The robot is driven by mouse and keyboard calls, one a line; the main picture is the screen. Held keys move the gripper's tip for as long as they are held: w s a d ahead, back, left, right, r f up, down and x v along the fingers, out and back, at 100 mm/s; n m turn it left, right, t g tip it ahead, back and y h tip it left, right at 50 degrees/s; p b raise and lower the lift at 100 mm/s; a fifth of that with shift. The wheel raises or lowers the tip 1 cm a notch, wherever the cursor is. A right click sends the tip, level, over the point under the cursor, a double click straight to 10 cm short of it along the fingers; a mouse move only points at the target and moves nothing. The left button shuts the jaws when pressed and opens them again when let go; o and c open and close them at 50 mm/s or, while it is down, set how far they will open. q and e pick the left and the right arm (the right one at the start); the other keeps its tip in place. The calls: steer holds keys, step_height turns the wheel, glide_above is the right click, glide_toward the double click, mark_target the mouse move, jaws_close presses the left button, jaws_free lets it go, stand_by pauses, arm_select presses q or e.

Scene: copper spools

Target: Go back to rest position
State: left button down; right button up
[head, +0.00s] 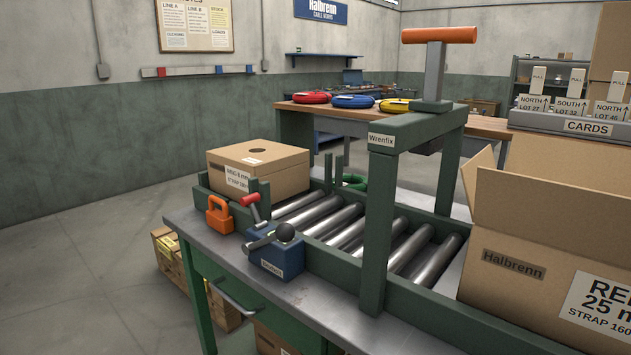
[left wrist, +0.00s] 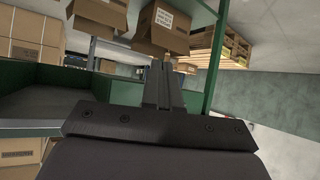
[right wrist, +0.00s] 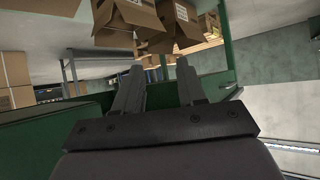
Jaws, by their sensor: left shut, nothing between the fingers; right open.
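Neither gripper shows in the head view. In the left wrist view my left gripper (left wrist: 162,85) is shut, its two fingers together with nothing between them. In the right wrist view my right gripper (right wrist: 157,80) is open, with a clear gap between its fingers and nothing held. Both wrist views show cardboard boxes and green framework beyond the fingers. I see no contact between either gripper and those things.
The head view shows a metal bench with a roller conveyor (head: 343,222), a closed carton (head: 258,172) and an open carton (head: 520,240). A green Wrenfix frame (head: 378,225) spans the rollers. An orange padlock (head: 219,215) and a blue device (head: 275,258) stand at the front.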

step_height(320, 180, up, 9)
steer(key=s+d+p, duration=0.1)
steer(key=p, duration=0.9)
steer(key=shift+s+d+h, duration=0.2)
steer(key=shift+d+h, duration=0.1)
steer(key=shift+d, duration=0.05)
